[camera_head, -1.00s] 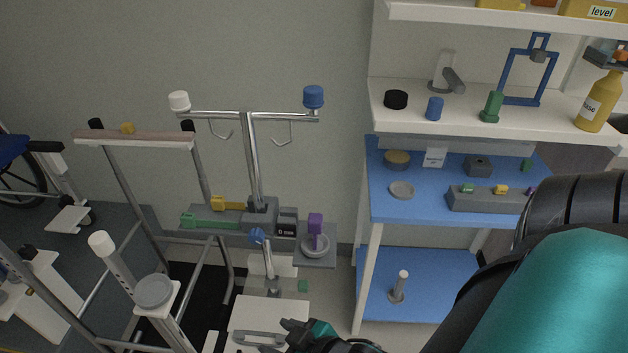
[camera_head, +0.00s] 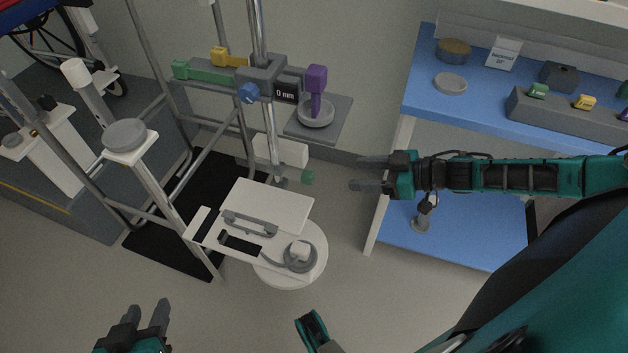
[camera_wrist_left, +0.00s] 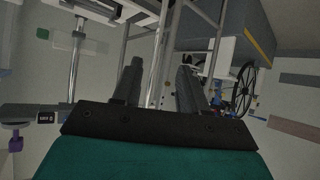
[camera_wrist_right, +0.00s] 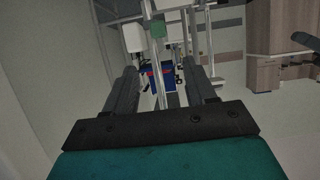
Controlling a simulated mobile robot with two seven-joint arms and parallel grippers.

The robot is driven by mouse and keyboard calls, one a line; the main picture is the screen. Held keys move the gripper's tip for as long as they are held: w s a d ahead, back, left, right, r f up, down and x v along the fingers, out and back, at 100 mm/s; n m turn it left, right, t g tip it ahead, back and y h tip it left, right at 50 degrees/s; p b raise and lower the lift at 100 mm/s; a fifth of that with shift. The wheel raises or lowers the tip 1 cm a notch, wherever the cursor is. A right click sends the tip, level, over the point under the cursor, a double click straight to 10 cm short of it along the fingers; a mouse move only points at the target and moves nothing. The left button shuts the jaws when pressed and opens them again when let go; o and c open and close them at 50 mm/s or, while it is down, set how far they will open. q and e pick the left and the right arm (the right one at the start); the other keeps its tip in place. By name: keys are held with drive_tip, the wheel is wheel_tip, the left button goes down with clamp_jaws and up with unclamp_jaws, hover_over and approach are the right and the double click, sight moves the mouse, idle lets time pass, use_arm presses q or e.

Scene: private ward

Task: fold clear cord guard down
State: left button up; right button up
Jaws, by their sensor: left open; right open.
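I cannot make out a plainly clear cord guard. A pale flat panel (camera_head: 270,203) stands at the back of a white board (camera_head: 208,235) low by the pole; whether it is the guard I cannot tell. A grey handle-like bar (camera_head: 250,224) lies along its lower edge, beside a dark slot (camera_head: 240,244). A grey cord coil (camera_head: 299,258) lies at the board's right end. My right gripper (camera_head: 366,174) is open and empty, right of the panel and apart from it. My left gripper (camera_head: 148,315) is open and empty, lower left of the board.
A metal pole carries a grey bar with a green slider (camera_head: 208,78), a blue knob (camera_head: 249,93) and a purple piece (camera_head: 316,78). A walker-like frame with a grey disc (camera_head: 125,135) stands left. Blue shelves (camera_head: 480,118) are close to my right arm. Floor in front is clear.

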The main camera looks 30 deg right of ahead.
sight(309, 174)
drive_tip(key=b+x, duration=0.3)
drive_tip(key=x, duration=0.8)
drive_tip(key=shift+w+f+b, duration=0.15)
drive_tip(key=shift+f+b, duration=0.1)
drive_tip(key=shift+b, duration=0.1)
drive_tip(key=shift+w+a+f, duration=0.2)
drive_tip(key=shift+w+a, duration=0.2)
drive_tip(key=shift+w, duration=0.1)
use_arm(q)
drive_tip(key=shift+w+d+f, duration=0.1)
drive_tip(key=shift+d+f, duration=0.25)
drive_tip(key=shift+f, duration=0.2)
drive_tip(key=shift+d+f, duration=0.3)
drive_tip(key=shift+f, duration=0.2)
drive_tip(key=shift+r, duration=0.1)
drive_tip(key=shift+a, duration=0.15)
use_arm(e)
clamp_jaws()
